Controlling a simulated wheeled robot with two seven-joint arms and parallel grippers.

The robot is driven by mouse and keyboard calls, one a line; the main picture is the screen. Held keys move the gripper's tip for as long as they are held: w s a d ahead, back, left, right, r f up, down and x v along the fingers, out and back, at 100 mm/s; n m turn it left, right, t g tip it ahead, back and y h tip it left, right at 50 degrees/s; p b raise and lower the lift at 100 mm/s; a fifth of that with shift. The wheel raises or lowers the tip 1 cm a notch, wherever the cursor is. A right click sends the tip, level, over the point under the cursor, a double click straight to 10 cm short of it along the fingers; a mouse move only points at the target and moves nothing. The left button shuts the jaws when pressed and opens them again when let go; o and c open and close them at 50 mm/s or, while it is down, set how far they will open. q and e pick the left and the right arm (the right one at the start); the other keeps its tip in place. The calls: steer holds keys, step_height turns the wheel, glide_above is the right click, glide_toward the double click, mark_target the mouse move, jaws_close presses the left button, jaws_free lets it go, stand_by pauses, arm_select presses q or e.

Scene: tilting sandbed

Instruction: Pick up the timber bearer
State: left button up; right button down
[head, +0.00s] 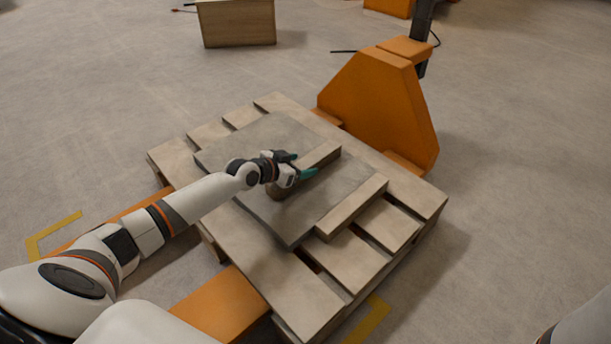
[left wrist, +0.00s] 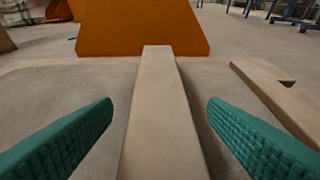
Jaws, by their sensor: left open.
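A pale timber bearer (head: 322,156) lies on the grey slab on the pallet, partly hidden by my left gripper. In the left wrist view the bearer (left wrist: 160,110) runs lengthwise away from me, between the two teal fingers. My left gripper (head: 301,165) is open, with one finger on each side of the bearer and a visible gap on both sides. A second timber bearer (head: 352,208) lies along the slab's right edge. My right gripper is out of view.
The grey slab (head: 235,153) rests on a slatted wooden pallet (head: 420,196). The pallet sits on an orange pallet truck (head: 375,105), whose body rises behind it. A wooden box (head: 237,23) stands at the back. The floor around is mostly clear.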

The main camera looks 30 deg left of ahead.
arm_select(q)
steer(key=shift+w+d+f, duration=0.15)
steer(key=shift+w+f, duration=0.1)
steer(key=shift+w, duration=0.2)
steer(key=shift+r, duration=0.15)
steer(key=c, duration=1.3)
